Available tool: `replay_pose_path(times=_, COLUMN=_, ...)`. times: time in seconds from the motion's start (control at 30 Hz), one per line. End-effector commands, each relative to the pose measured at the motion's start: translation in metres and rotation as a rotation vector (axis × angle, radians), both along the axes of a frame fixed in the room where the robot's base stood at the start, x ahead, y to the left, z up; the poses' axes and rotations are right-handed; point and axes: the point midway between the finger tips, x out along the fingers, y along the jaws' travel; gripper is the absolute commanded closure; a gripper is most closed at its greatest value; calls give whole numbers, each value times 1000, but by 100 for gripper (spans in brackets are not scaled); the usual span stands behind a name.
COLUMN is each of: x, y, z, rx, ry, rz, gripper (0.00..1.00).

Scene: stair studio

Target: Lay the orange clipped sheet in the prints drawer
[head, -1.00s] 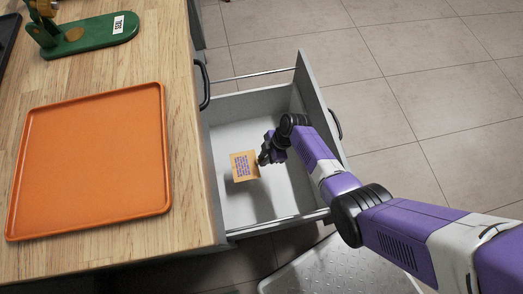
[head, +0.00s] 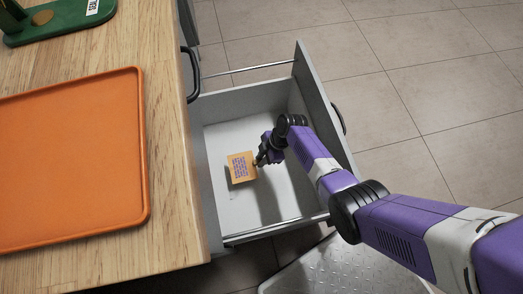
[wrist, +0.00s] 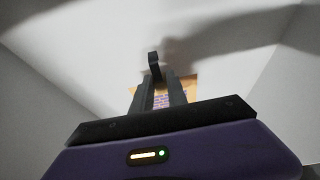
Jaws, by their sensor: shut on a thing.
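The orange clipped sheet (head: 240,167) has purple print and is held over the white floor of the open drawer (head: 212,140), inside its walls. My gripper (head: 259,160) is shut on the sheet's right edge. In the wrist view, my gripper (wrist: 158,92) hides most of the sheet, and only orange and purple parts of the sheet (wrist: 187,82) show behind the fingers. A dark clip-like piece (wrist: 153,62) stands up beyond the fingertips. A shadow lies on the drawer floor, and whether the sheet touches the floor I cannot tell.
A wooden counter (head: 165,170) with an orange tray (head: 75,165) is at the left. A green stand labelled SEAL (head: 62,20) is at the back left. A metal step plate (head: 340,265) lies below the drawer. The drawer holds nothing else visible.

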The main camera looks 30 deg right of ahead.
Motion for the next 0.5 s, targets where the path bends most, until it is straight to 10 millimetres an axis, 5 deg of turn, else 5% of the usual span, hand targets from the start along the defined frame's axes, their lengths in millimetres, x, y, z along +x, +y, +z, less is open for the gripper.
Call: replay_pose_path(times=0.5, x=0, y=0, z=-41, rx=0, ry=1, rz=-1, gripper=100)
